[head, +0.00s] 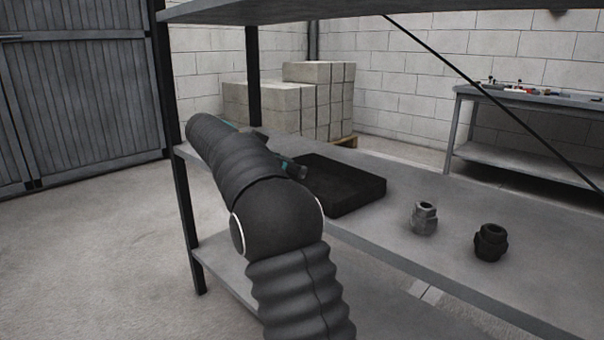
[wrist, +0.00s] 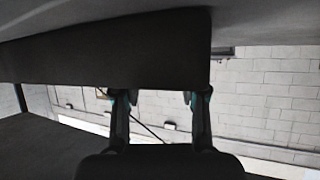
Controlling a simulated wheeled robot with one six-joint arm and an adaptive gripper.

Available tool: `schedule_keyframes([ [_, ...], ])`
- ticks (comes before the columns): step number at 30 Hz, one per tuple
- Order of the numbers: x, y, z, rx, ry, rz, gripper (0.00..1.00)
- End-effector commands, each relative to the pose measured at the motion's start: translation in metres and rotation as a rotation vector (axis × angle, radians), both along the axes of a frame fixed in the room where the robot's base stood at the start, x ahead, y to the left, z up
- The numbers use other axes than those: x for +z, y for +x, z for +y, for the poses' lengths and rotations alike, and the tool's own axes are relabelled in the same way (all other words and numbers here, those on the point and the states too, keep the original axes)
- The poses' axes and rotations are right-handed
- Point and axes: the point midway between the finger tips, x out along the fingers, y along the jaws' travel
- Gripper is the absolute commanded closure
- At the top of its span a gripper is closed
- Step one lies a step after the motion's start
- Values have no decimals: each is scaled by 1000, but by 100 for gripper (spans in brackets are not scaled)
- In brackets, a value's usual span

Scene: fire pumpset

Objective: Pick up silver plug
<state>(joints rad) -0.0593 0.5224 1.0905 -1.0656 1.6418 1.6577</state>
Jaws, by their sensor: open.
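The silver plug (head: 424,218) is a small grey metal fitting with a hex body, standing on the shelf to the right of the black tray in the head view. A similar black plug (head: 490,242) stands to its right, nearer the front edge. My gripper is mostly hidden behind my arm in the head view, near the tray's left side, well left of the silver plug. In the wrist view my gripper (wrist: 160,97) shows two fingers apart with nothing between them. Neither plug shows in the wrist view.
The black tray (head: 362,200) lies between my arm and the silver plug. The grey shelf (head: 390,242) has black posts, an upper board (head: 300,10) overhead and a diagonal brace. Bare shelf surrounds the plugs. A workbench (head: 530,100) and stacked blocks (head: 265,108) stand behind.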

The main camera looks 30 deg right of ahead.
Motion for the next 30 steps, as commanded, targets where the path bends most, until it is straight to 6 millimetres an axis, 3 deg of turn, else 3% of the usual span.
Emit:
schedule_keyframes([
  [6,-15,-1,-26,-1,0,0,58],
  [13,-16,-1,-28,1,0,0,58],
  [14,-16,-1,-28,1,0,0,61],
  [18,-16,-1,-28,0,0,0,96],
  [19,-16,-1,-28,0,0,0,100],
  [30,-9,-1,-28,0,0,-1,100],
])
